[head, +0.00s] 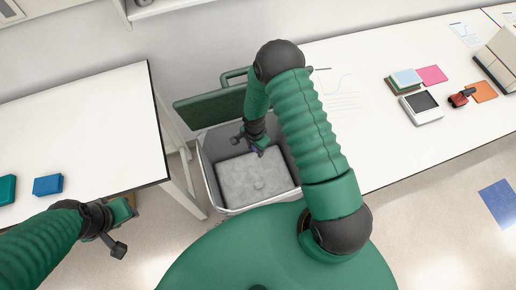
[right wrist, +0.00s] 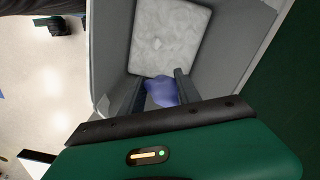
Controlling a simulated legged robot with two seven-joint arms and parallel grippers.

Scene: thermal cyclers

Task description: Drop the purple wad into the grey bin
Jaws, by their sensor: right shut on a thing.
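The grey bin (head: 207,168) stands on the floor between two white tables in the head view, with a pale, wrinkled bottom or lining. My right gripper (head: 250,148) reaches down over its opening. In the right wrist view the purple wad (right wrist: 161,93) is between the two fingers of this gripper (right wrist: 161,90), which is shut on it. The grey bin's wall (right wrist: 230,55) surrounds the pale bottom beyond the wad. In the head view the wad is mostly hidden by the gripper. My left gripper (head: 122,228) is by the left table's front edge; its finger gap is unclear.
The left table (head: 85,125) holds a blue block (head: 48,185) and a teal block (head: 7,189). The right table (head: 375,140) holds books (head: 404,81), a grey device (head: 421,107) and a red-black item (head: 461,97). A green panel (head: 210,108) stands behind the bin.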

